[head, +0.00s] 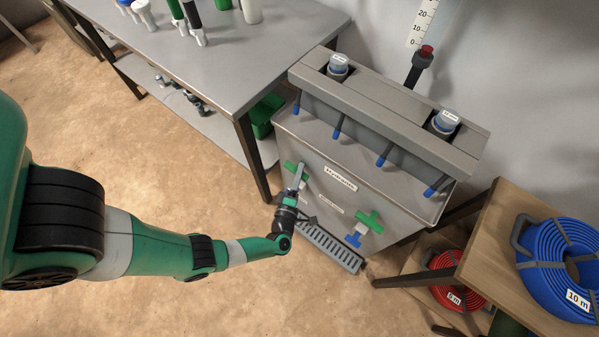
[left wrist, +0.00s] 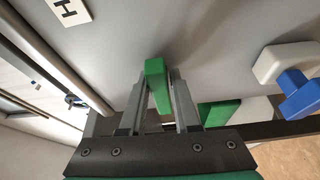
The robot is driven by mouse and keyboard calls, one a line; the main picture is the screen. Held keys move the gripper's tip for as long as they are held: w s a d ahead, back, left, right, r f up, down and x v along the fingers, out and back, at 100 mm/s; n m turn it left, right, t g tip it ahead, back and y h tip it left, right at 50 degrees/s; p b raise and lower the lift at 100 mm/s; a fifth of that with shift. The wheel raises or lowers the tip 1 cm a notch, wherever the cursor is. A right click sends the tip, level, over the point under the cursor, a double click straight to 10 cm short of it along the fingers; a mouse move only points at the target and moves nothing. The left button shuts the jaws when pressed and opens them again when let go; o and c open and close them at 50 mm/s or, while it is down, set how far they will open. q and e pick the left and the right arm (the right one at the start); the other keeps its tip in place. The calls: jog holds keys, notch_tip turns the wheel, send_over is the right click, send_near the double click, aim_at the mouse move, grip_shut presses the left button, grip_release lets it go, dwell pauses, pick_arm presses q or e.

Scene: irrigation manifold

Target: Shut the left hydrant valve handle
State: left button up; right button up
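The left valve handle (head: 290,167) is green and sits on the front of the grey manifold box (head: 390,205), left of a white label plate. My left gripper (head: 299,180) is at this handle and partly hides it. In the left wrist view, a green handle bar (left wrist: 156,82) stands between the two grey fingers of my left gripper (left wrist: 159,95), which lie close along both its sides. The gripper looks shut on it. Another green part (left wrist: 217,112) shows to the right of the fingers. My right gripper is not in view.
A second green handle (head: 370,222) is on the box's right, with a blue handle (head: 353,240) below it. A slotted grey drain (head: 330,247) lies at the foot. A grey table (head: 235,60) stands left; a wooden shelf (head: 500,235) with hoses stands right.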

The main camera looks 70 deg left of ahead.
pick_arm(q)
jog(key=o, duration=0.3)
jog(key=shift+o, duration=0.2)
jog(key=p+v, duration=0.1)
jog(key=v, duration=1)
jog(key=shift+s+d+p, duration=0.2)
jog(key=shift+d+p, duration=0.05)
jog(key=shift+p, duration=0.15)
